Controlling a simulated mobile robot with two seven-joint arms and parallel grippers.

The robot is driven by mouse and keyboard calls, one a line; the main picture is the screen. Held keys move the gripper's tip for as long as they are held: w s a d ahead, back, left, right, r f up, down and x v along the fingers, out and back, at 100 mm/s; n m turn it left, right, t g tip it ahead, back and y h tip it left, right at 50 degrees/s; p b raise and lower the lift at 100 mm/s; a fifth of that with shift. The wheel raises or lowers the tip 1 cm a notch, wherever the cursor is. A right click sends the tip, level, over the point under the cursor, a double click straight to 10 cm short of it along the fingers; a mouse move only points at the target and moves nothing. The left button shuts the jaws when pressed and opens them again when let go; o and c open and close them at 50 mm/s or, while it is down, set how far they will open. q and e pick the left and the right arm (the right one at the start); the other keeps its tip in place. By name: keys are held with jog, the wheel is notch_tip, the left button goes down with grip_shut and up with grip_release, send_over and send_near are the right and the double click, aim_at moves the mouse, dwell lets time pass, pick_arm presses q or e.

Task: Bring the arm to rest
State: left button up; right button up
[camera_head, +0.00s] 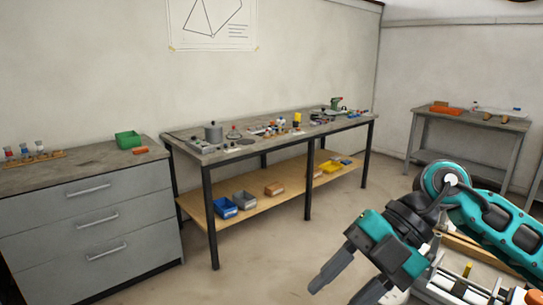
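My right arm (495,220), teal and black, comes in from the right edge. It is bent at a joint, with its gripper (338,293) hanging down and to the left at the bottom of the view. The two dark grey fingers are apart, and I see nothing between them. The fingertips are at or near the lower picture edge. My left arm and gripper are not in view.
Below my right arm is part of a jig (442,287) with pale rails. A long workbench (225,155) with tools stands along the wall. A grey drawer cabinet (75,245) is at left, and another table (470,118) stands at back right. The floor (275,255) between is clear.

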jog(key=a+r+m+t+y, duration=0.1)
jog(key=a+r+m+y, duration=0.15)
jog(key=a+y, duration=0.7)
jog(key=w+d+f+m+t+h, duration=0.35)
jog(key=d+f+m+t, duration=0.2)
jog(key=m+t, duration=0.45)
jog(key=w+d+f+m+t+h, duration=0.3)
jog(key=d+f+m+t+h, duration=0.15)
jog(key=f+m+t, duration=0.4)
jog(key=s+d+f+m+g+h, duration=0.2)
jog(key=s+d+f+m+h, duration=0.2)
jog(key=f, duration=0.6)
jog(key=s+d+f+m+g+h, duration=0.3)
jog(key=s+d+f+m+h, duration=0.1)
jog(key=s+f, duration=0.5)
notch_tip(320, 180, down, 2)
jog(key=shift+s+f, duration=0.1)
jog(key=shift+s, duration=0.15)
jog(key=shift+d+g+h, duration=0.1)
jog(key=shift+g+h, duration=0.15)
